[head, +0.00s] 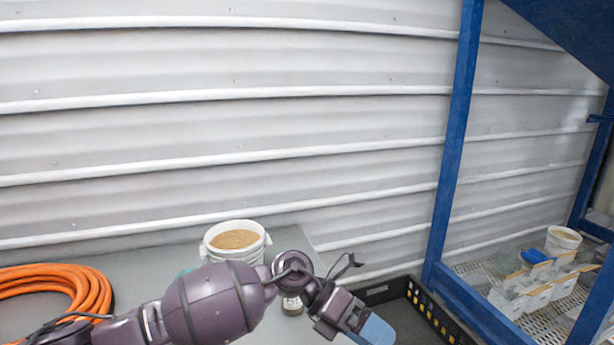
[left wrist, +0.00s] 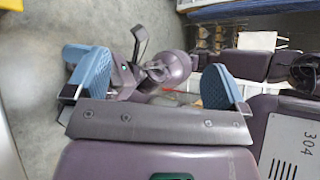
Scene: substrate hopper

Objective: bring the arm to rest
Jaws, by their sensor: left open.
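My left arm comes in from the lower left of the head view, across the front of the grey table. My left gripper (head: 372,328) is at the bottom edge of that view, with one blue fingertip showing. In the left wrist view the left gripper (left wrist: 156,82) has its two blue fingers wide apart. No object is held between them; purple parts of my own body and the floor show beyond.
A white bucket of brown granular material (head: 236,240) stands behind my arm. A coiled orange hose (head: 62,285) lies at left. A black crate (head: 392,290) is right of the gripper, beside a blue frame post (head: 455,140). A mesh shelf (head: 480,272) holds containers.

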